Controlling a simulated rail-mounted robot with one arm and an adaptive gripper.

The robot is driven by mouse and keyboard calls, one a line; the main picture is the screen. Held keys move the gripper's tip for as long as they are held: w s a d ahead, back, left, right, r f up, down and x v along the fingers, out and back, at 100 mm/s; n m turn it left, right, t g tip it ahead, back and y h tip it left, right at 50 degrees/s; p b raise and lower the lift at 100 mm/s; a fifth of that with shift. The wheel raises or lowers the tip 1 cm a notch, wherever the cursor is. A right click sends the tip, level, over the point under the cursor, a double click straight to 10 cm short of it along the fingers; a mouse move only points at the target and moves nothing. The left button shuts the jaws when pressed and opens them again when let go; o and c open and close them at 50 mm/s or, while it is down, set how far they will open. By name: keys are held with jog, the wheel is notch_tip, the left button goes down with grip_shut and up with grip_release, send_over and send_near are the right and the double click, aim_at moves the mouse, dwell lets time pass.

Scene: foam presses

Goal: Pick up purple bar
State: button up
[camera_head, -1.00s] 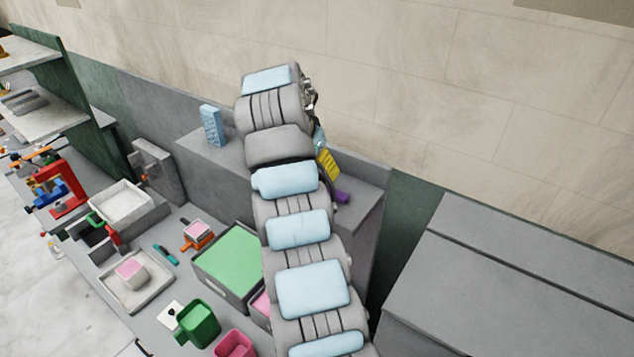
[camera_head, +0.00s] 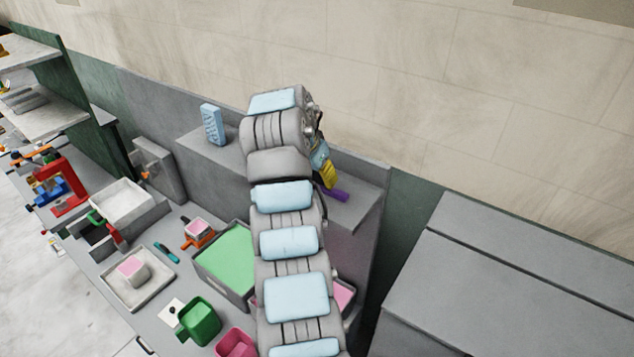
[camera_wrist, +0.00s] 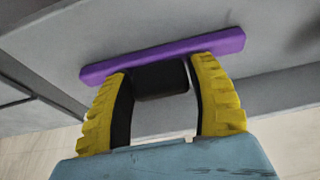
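The purple bar (camera_head: 334,194) lies on the grey raised ledge behind the workbench in the head view, partly hidden by my gripper (camera_head: 328,177). In the wrist view the purple bar (camera_wrist: 165,55) stretches across just beyond the yellow fingertips of my gripper (camera_wrist: 162,75). The fingers are spread apart, one on each side of a dark, rounded block (camera_wrist: 161,80) that sits against the middle of the bar. A narrow gap shows between the fingers and this block. I cannot tell whether the fingertips touch the bar.
A light blue block (camera_head: 212,124) stands on the same ledge (camera_head: 190,146), left of my arm. The wall rises close behind. Below are a green-topped box (camera_head: 228,254), a green cup (camera_head: 198,322) and a white tray (camera_head: 137,280). A grey cabinet (camera_head: 520,270) stands at right.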

jog(key=c, duration=0.7)
jog(key=shift+o, duration=0.2)
jog(key=shift+r, duration=0.15)
jog(key=shift+r+b, duration=1.75)
jog(key=shift+r, duration=2.9)
jog(key=shift+r, duration=0.1)
